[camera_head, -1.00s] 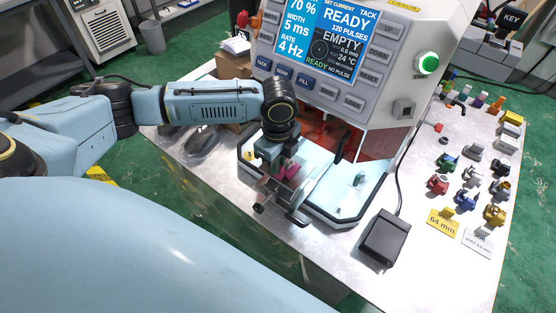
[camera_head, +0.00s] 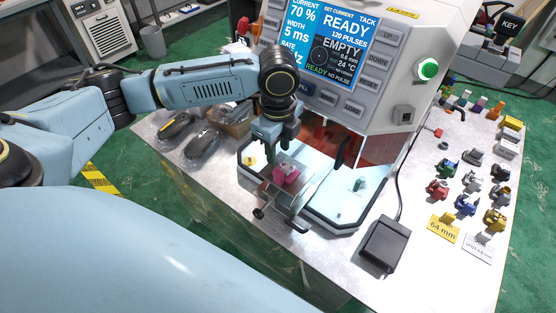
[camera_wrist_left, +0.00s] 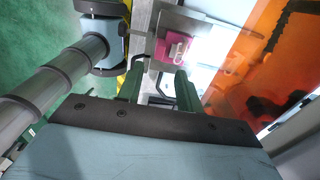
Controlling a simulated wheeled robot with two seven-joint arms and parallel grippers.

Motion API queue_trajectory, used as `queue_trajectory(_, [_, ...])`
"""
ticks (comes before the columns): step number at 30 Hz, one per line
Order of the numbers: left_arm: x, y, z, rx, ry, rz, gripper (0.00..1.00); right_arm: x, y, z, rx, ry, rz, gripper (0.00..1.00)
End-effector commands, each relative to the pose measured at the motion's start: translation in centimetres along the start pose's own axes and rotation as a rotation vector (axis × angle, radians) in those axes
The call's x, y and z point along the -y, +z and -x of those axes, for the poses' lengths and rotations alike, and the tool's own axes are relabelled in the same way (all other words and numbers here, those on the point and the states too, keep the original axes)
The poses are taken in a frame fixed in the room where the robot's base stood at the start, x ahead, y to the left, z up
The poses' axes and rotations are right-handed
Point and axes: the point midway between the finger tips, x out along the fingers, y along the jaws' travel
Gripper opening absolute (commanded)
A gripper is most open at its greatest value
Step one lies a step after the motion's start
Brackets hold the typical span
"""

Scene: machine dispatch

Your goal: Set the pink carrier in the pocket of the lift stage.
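The pink carrier (camera_head: 290,177) sits at the lift stage (camera_head: 283,199), a metal platform with a side knob in front of the machine. It also shows in the left wrist view (camera_wrist_left: 174,52) with a pale loop-shaped part on top. Whether it is fully down in the pocket cannot be told. My left gripper (camera_head: 285,150) is just above and behind the carrier in the head view. In the left wrist view its two green fingers (camera_wrist_left: 158,86) stand apart with nothing between them, and the carrier lies beyond their tips. My right gripper is not in view.
The machine (camera_head: 352,75) with its lit screen stands behind the stage. A black pedal box (camera_head: 385,244) is right of the stage. Several coloured parts (camera_head: 468,178) stand on the right of the table. Two dark mouse-shaped items (camera_head: 188,133) lie at the left.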

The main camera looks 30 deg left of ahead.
Motion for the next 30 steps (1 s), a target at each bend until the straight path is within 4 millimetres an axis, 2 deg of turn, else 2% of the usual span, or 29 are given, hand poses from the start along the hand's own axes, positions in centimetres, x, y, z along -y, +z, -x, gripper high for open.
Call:
queue_trajectory(3, [0.1, 0.0, 2.3, 0.0, -0.002, -0.001, 0.36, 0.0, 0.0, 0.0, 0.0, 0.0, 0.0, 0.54])
queue_trajectory(9, [0.0, 0.0, 4.3, 0.0, 0.0, 0.0, 0.36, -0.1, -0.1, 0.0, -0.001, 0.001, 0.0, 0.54])
queue_trajectory(30, [0.0, 0.0, 4.6, 0.0, 0.001, 0.0, 0.36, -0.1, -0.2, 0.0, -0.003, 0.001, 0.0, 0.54])
